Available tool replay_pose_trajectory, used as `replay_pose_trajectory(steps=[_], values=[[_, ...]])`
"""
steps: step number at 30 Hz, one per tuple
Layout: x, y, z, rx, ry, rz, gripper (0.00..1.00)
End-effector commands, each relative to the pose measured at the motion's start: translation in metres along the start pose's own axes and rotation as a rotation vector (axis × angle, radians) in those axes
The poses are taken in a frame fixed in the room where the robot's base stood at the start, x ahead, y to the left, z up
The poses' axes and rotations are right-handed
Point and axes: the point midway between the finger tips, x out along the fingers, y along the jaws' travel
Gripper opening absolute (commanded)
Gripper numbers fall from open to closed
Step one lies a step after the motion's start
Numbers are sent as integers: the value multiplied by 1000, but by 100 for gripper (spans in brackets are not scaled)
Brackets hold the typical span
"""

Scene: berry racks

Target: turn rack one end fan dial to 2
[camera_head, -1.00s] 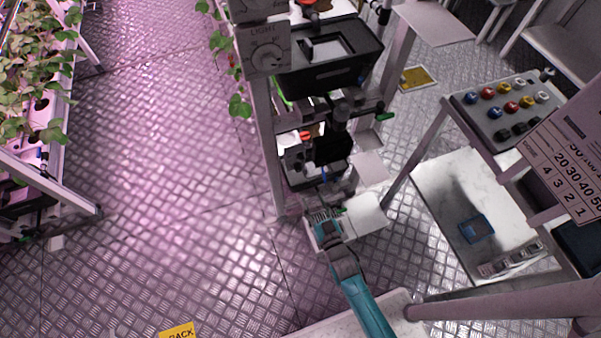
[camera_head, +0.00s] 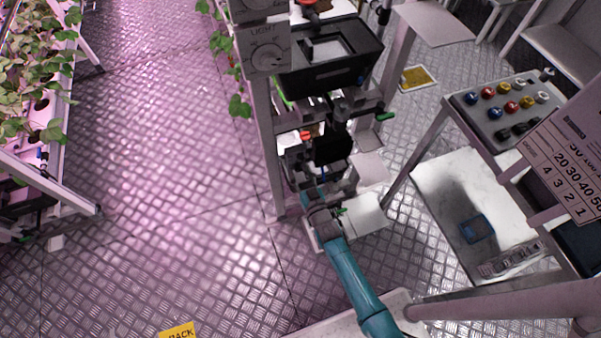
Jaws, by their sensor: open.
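A white panel marked LIGHT with a round dial (camera_head: 267,56) is on the rack's end post at upper middle. Above it, another dial plate (camera_head: 255,9) is cut off by the top edge. Its label and setting cannot be read, and I cannot make out a fan label. My teal arm rises from the bottom right to the rack's foot. My gripper (camera_head: 341,115) appears dark among the rack's lower fittings, below and right of the LIGHT dial and apart from it. It is open, and I see nothing held. Its fingertips are hard to separate from the fittings.
A black tank (camera_head: 330,58) juts from the rack right of the LIGHT panel. Green-handled valves (camera_head: 379,117) sit below it. A cart with coloured knobs (camera_head: 500,105) stands right. Another planted rack (camera_head: 40,90) stands left. The metal floor between the racks is clear.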

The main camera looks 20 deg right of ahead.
Motion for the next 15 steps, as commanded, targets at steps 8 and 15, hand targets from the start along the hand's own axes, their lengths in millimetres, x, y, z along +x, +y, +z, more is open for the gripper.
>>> replay_pose_trajectory(steps=[8,15], values=[[1,0,0,0,0,0,47],[1,0,0,0,0,0,0]])
